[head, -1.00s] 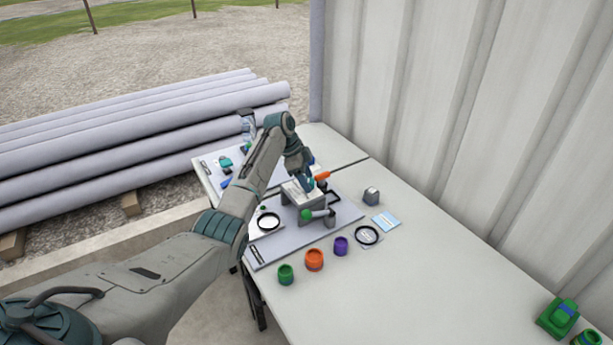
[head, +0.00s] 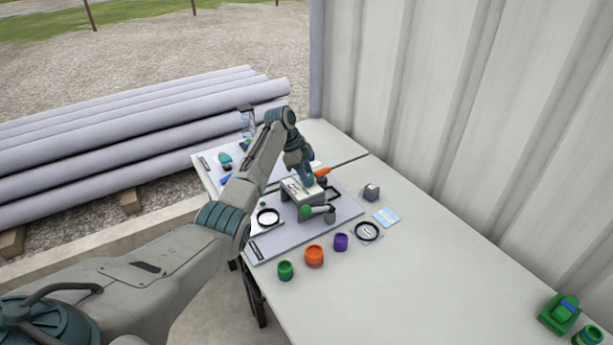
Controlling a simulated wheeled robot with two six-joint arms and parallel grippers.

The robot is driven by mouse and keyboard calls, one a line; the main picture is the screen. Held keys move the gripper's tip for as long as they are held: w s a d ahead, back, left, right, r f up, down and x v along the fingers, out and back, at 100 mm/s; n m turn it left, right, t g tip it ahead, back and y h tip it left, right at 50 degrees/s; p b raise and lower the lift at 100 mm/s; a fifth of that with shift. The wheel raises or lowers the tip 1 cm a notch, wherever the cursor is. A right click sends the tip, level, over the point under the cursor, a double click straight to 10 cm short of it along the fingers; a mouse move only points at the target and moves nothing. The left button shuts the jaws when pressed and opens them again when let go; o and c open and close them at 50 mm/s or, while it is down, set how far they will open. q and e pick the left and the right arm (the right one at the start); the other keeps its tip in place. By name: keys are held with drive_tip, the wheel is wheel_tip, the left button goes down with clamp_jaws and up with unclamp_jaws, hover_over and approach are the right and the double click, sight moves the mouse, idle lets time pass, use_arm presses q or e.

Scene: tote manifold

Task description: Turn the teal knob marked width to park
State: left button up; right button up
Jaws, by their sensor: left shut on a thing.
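My left gripper (head: 308,182) reaches down onto the top of a small grey block-shaped fixture (head: 297,200) on a light board. Its fingers are shut on the teal knob, which is small and mostly hidden by them; I cannot read its mark or its pointer. A white label plate (head: 291,187) with dark marks lies on the fixture's top beside the fingers. My right gripper is not in view.
An orange handle (head: 322,172) is just behind the fingers, and a green-ended lever (head: 306,211) is on the fixture's front. The table's right side is mostly clear.

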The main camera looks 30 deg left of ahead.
use_arm(q)
drive_tip(key=m+g+b, duration=0.1)
drive_tip(key=m+b, duration=0.1)
drive_tip(key=m, duration=0.1)
drive_tip(key=shift+w+f+b, duration=0.15)
drive_tip(key=shift+b, duration=0.2)
drive_tip(key=shift+m+g+b, duration=0.5)
drive_tip(key=shift+m+b, duration=0.35)
drive_tip(key=shift+m, duration=0.15)
drive_tip(key=shift+m+b, duration=0.65)
drive_tip(key=shift+m, duration=0.05)
drive_tip(key=shift+w+r+m+g+b, duration=0.1)
drive_tip(key=shift+r+m+g+b, duration=0.15)
drive_tip(key=shift+m+g+b, duration=0.6)
drive_tip(key=shift+m+t, duration=0.25)
drive_tip(key=shift+m, duration=0.1)
drive_tip(key=o, duration=1)
